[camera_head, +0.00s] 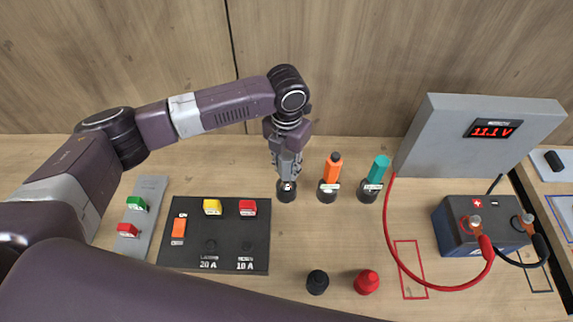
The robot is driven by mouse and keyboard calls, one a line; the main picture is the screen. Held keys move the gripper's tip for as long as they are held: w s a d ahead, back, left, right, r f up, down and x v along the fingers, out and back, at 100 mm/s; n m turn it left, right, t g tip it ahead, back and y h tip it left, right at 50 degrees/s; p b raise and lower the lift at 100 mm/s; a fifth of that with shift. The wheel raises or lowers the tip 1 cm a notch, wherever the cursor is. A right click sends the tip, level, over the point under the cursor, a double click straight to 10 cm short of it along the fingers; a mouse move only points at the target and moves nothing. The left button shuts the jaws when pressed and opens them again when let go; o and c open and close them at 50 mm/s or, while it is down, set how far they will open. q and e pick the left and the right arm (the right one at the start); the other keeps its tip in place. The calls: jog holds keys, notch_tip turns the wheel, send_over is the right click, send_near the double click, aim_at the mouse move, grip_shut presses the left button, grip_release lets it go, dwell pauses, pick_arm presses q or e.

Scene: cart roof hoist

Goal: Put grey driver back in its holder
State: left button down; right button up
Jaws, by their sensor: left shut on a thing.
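My left gripper (287,165) comes down from above at the left end of a row of black holders. It is shut around the grey driver's handle, which is mostly hidden between the fingers. The black holder (286,194) is directly below the fingertips. I cannot tell how deep the driver sits in it. To the right, an orange driver (333,167) stands in its holder (326,195), and a teal driver (379,168) stands tilted in another holder (368,193). My right gripper is not in view.
A grey strip (152,190) holds green and red fuses. Black (317,282) and red (367,282) caps stand in front. A battery (480,225) with cables and a voltmeter box (470,150) fill the right.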

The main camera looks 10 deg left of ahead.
pick_arm(q)
jog(key=shift+f, duration=0.55)
jog(key=c, duration=1.5)
grip_release()
notch_tip(320, 180, up, 12)
jog(key=shift+r, duration=0.1)
